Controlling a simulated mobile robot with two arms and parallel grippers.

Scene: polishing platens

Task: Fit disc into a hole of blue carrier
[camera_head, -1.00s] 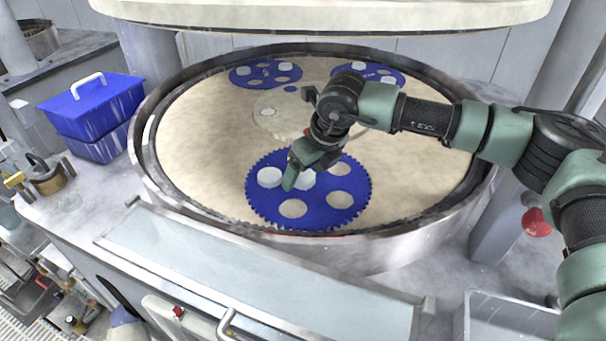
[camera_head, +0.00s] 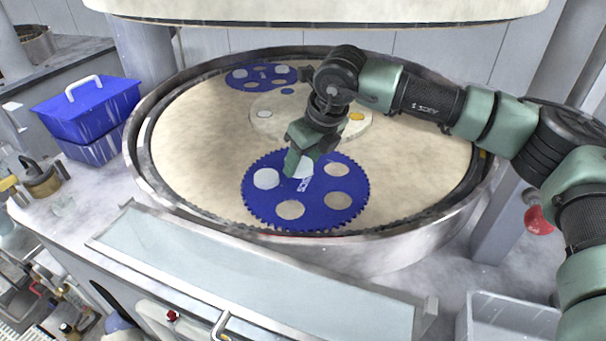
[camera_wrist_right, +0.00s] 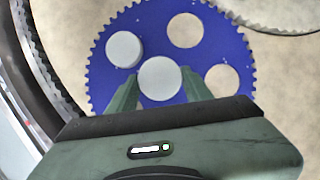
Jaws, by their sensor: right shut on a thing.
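The blue toothed carrier (camera_head: 315,214) lies on the front part of the beige platen; it also shows in the wrist view (camera_wrist_right: 104,74). A white disc (camera_head: 266,179) (camera_wrist_right: 124,49) sits in one of its holes. My right gripper (camera_head: 302,168) (camera_wrist_right: 160,85) is shut on another white disc (camera_head: 303,171) (camera_wrist_right: 160,78) over the carrier. The wrist view shows the held disc between both fingers, apart from the seated disc. I cannot tell its height above the carrier. Several holes show empty, and part of the carrier is hidden by the gripper. My left gripper is not in view.
A metal rim (camera_head: 140,165) surrounds the platen (camera_head: 195,150). Another blue carrier (camera_head: 240,82) with discs lies at the back. A round centre piece (camera_head: 268,128) lies behind my gripper. A blue lidded box (camera_head: 90,108) stands left, outside the rim. The upper plate (camera_head: 320,12) hangs above.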

